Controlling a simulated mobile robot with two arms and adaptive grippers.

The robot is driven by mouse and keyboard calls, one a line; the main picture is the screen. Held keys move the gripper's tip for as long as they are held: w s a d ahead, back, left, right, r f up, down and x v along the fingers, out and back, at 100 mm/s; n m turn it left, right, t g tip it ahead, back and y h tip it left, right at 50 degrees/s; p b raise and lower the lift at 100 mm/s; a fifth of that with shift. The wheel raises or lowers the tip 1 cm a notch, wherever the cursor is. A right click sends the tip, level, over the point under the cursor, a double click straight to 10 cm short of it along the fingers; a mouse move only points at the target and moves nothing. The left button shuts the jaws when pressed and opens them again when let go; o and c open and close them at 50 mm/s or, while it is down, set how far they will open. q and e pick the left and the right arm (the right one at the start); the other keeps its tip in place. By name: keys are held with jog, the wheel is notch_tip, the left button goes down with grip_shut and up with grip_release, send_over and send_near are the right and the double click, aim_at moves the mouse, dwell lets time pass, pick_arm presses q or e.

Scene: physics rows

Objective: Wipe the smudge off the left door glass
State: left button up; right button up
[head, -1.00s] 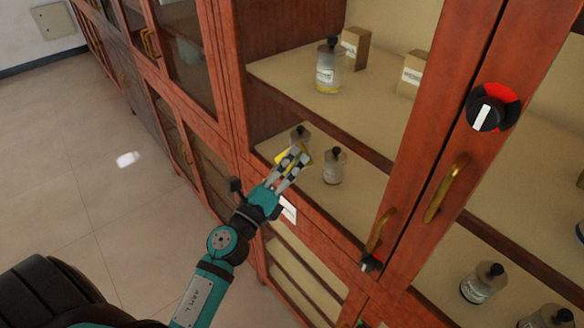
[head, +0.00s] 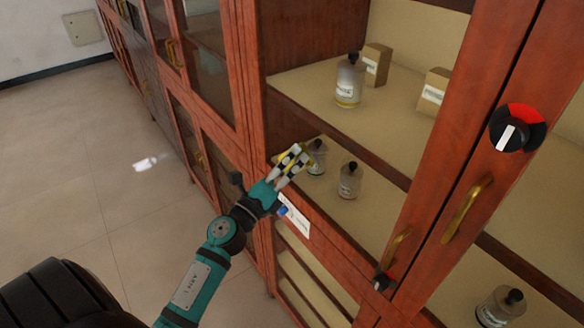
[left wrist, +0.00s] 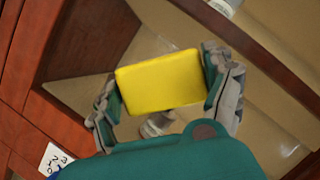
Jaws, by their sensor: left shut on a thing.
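My left gripper (head: 293,165) is shut on a yellow sponge (left wrist: 160,82), which lies flat between its two fingers in the left wrist view. In the head view only a bit of the sponge shows past the fingers. The gripper is in front of the lower left part of the left door glass (head: 385,205), a clear pane in a red-brown wooden frame. I cannot tell whether the sponge touches the glass. I cannot make out the smudge in either view. My right gripper is not in view.
Behind the glass, bottles (head: 349,180) and small boxes (head: 433,92) stand on shelves. Brass handles (head: 466,210) and a black-and-red round dial (head: 515,128) stick out from the doors. A white label (head: 294,215) is below the gripper.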

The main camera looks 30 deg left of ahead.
pick_arm(q)
jog(key=shift+w+a, duration=0.25)
jog(key=shift+a, duration=0.25)
jog(key=shift+s+f, duration=0.1)
jog(key=shift+s, duration=0.05)
jog(key=shift+s+a+b, duration=0.2)
jog(key=shift+s+a, duration=0.15)
jog(key=shift+s, duration=0.5)
jog(key=shift+s+a+b, duration=0.15)
jog(key=shift+s+a, duration=0.2)
jog(key=shift+s, duration=0.45)
jog(key=shift+s+a+b, duration=0.2)
jog(key=shift+s+a, duration=0.15)
jog(key=shift+s, duration=0.5)
jog(key=s, duration=0.1)
jog(key=s+a, duration=0.1)
jog(key=s, duration=0.1)
jog(key=shift+a+b, duration=0.1)
jog(key=shift+b, duration=0.3)
